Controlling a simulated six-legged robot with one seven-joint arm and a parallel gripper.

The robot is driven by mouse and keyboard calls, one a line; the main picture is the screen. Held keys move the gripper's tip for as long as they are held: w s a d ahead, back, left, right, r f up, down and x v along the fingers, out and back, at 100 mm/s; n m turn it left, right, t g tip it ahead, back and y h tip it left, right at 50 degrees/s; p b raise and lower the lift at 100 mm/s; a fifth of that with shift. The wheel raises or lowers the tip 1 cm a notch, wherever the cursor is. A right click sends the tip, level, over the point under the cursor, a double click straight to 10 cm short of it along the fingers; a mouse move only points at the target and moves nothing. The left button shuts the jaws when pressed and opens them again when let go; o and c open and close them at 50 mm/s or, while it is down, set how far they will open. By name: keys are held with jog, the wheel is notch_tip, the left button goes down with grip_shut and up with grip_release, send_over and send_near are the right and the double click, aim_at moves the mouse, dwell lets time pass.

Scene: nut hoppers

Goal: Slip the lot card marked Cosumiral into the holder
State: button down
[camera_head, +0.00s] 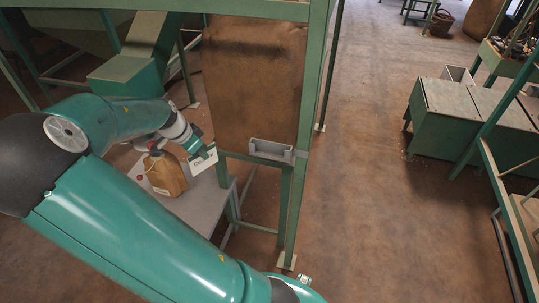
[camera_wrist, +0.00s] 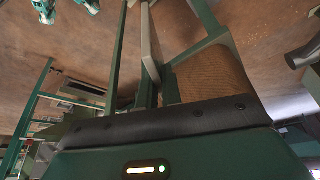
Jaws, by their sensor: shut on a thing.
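The white lot card (camera_head: 203,162) is in the head view, left of centre, tilted, with dark lettering that is too small to read surely but looks like Cosumiral. My gripper (camera_head: 202,151) is shut on the card's upper edge and holds it in the air above the grey table. The holder seems to be the shallow grey tray (camera_head: 271,151) fixed to the green frame, to the right of the card and apart from it. In the wrist view a dark jaw part (camera_wrist: 165,122) crosses the picture, and I cannot make out the card there.
A brown sack (camera_head: 166,174) with a label stands on the grey table (camera_head: 206,207), just left of the card. A green post (camera_head: 295,205) stands beside the holder. Open floor lies to the right, before green bins (camera_head: 448,107).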

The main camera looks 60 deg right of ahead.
jog(key=s+a+r+m+g+y, duration=0.1)
jog(key=s+r+m, duration=0.3)
jog(key=r, duration=0.3)
jog(key=s+r+m+g+y, duration=0.1)
jog(key=s+r+m, duration=0.25)
jog(key=r, duration=0.25)
jog(key=s+a+r+m+g+y, duration=0.1)
jog(key=s+r+m+y, duration=0.15)
jog(key=r+m, duration=0.35)
jog(key=n, duration=0.2)
send_over(279, 152)
jog(key=w+a, duration=0.1)
jog(key=w, duration=0.1)
jog(key=shift+m+h, duration=0.25)
jog(key=shift+h, duration=0.2)
jog(key=shift+w+a+f, duration=0.1)
jog(key=shift+f, duration=2.9)
jog(key=shift+w+a+f, duration=0.1)
jog(key=shift+f, duration=2.85)
jog(key=shift+f, duration=0.6)
jog(key=c, duration=1.6)
grip_release()
